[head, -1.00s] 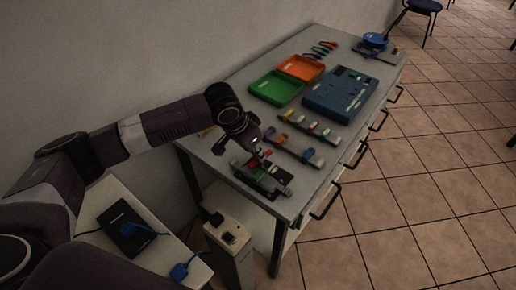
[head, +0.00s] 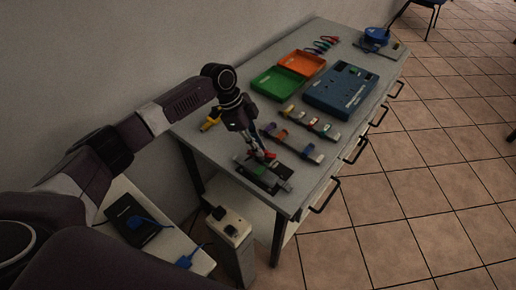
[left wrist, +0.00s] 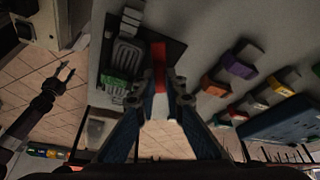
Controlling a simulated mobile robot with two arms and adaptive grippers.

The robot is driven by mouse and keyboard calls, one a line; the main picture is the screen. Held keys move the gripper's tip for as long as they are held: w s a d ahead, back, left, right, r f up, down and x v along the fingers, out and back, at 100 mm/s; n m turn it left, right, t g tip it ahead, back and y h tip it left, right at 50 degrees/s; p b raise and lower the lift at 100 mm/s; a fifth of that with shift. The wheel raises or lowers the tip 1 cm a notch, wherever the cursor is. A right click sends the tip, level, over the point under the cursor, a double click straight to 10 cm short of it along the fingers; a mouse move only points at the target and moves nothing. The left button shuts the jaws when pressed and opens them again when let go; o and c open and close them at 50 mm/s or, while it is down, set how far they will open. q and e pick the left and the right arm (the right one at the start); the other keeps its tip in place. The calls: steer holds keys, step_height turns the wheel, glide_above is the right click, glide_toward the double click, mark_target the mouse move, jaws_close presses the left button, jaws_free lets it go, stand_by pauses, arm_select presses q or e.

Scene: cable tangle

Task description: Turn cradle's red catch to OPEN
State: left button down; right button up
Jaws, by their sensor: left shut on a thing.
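The cradle (head: 262,178) is a dark plate with grey parts and a green piece (left wrist: 115,83), at the near end of the workbench. Its red catch (left wrist: 159,66) is a narrow red bar on the plate in the left wrist view. My left gripper (left wrist: 158,98) points down over the cradle, with a finger on each side of the red catch, shut on it. In the head view the left gripper (head: 263,153) hides part of the catch. I cannot read any OPEN mark. My right gripper (left wrist: 65,71) shows at the left of the wrist view, fingers apart, over the floor, holding nothing.
Rails with coloured clips (head: 293,144) lie just beyond the cradle. Green (head: 262,85) and orange (head: 315,65) trays and a blue box (head: 331,98) stand farther back. A power block (head: 229,226) stands below the bench's near end. Bare bench top lies right of the cradle.

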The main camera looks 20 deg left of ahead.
arm_select(q)
steer(key=m+b, duration=0.1)
steer(key=m+g+b, duration=0.1)
steer(key=m, duration=0.2)
steer(key=shift+w+g+b, duration=0.3)
steer(key=shift+g+b, duration=0.1)
steer(key=shift+m+b, duration=0.3)
steer(key=shift+m, duration=0.4)
steer(key=c, duration=2)
jaws_free()
steer(key=shift+r, duration=0.1)
steer(key=v, duration=1.2)
steer(key=shift+w+d, duration=0.2)
